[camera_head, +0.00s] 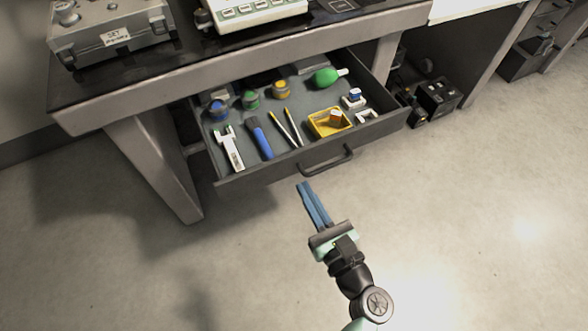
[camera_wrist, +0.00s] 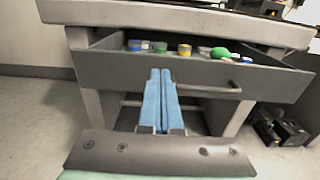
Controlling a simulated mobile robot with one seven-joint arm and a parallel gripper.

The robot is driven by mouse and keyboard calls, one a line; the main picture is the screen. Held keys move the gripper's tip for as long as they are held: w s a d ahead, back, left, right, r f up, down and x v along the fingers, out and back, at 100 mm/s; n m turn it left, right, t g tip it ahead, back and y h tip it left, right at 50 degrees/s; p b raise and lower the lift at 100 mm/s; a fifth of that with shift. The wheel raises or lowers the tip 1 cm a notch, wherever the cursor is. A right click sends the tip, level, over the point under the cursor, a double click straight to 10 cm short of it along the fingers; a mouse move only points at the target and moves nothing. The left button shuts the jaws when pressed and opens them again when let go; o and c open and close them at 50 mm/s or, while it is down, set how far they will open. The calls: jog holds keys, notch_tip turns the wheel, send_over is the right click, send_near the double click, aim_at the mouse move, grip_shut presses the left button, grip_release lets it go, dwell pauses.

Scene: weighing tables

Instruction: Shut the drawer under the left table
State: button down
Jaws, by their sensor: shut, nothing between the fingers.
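The grey drawer (camera_head: 250,179) under the left table (camera_head: 100,112) is pulled out, and its contents show from above. Its dark bar handle (camera_head: 328,160) is on the front panel. In the wrist view the drawer front (camera_wrist: 120,71) faces me, with the handle (camera_wrist: 205,90) right of my fingers. My gripper (camera_head: 304,184) has blue fingers shut together with nothing between them. The fingertips are in front of the drawer, left of the handle in the picture. In the wrist view my gripper (camera_wrist: 160,72) overlaps the drawer front; I cannot tell whether it touches.
The drawer holds a white wrench-like tool (camera_head: 229,148), a blue tool (camera_head: 259,138), a yellow tray (camera_head: 330,122), a green bulb (camera_head: 325,77) and several jars. A metal case (camera_head: 108,28) and a scale (camera_head: 255,10) stand on the table. Black boxes (camera_head: 437,97) stand to the right. The floor in front is clear.

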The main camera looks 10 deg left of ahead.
aim_at(287, 159)
jog(key=b+x, duration=0.1)
jog(key=x, duration=0.5)
jog(key=shift+w+a, duration=0.1)
